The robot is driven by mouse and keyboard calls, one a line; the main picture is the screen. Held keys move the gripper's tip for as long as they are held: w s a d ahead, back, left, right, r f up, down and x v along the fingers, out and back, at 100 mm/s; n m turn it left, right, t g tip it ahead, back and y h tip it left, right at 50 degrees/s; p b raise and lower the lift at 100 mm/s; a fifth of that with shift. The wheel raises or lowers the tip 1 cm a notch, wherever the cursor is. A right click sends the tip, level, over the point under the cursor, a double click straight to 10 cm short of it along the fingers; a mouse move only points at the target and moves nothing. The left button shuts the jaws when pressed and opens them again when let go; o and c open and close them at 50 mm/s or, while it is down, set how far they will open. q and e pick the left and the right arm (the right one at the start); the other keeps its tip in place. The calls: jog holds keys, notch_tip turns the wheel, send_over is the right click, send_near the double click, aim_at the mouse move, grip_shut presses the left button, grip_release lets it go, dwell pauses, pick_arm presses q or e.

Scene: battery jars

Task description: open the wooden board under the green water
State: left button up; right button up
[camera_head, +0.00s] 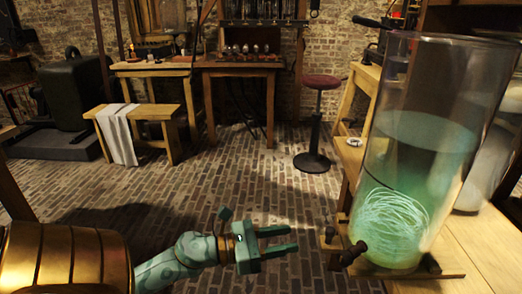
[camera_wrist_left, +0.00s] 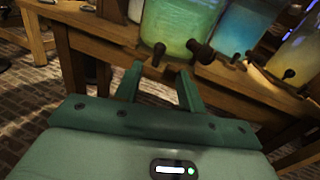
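The tall glass jar of green water (camera_head: 415,150) stands at the right in the head view, with pale coiled strands low inside. A thin wooden board (camera_head: 446,267) shows under its base. Dark tap-like fittings (camera_head: 348,255) stick out at the jar's lower front. In the left wrist view the green jar (camera_wrist_left: 178,22) is just beyond my fingers, with the wooden ledge below it. My left gripper (camera_head: 293,239) is open and empty, left of the board and apart from it; its two fingers (camera_wrist_left: 160,75) point toward the ledge. My right gripper is not in view.
A blue jar (camera_wrist_left: 242,30) and a yellowish jar (camera_wrist_left: 300,50) stand right of the green one in the wrist view. A red-topped stool (camera_head: 316,120), a bench with cloth (camera_head: 140,118) and a worktable (camera_head: 240,66) stand farther back. The brick floor between is clear.

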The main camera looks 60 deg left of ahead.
pick_arm(q)
jog(key=v, duration=0.4)
jog(key=shift+s+a, duration=0.15)
jog(key=shift+s, duration=0.2)
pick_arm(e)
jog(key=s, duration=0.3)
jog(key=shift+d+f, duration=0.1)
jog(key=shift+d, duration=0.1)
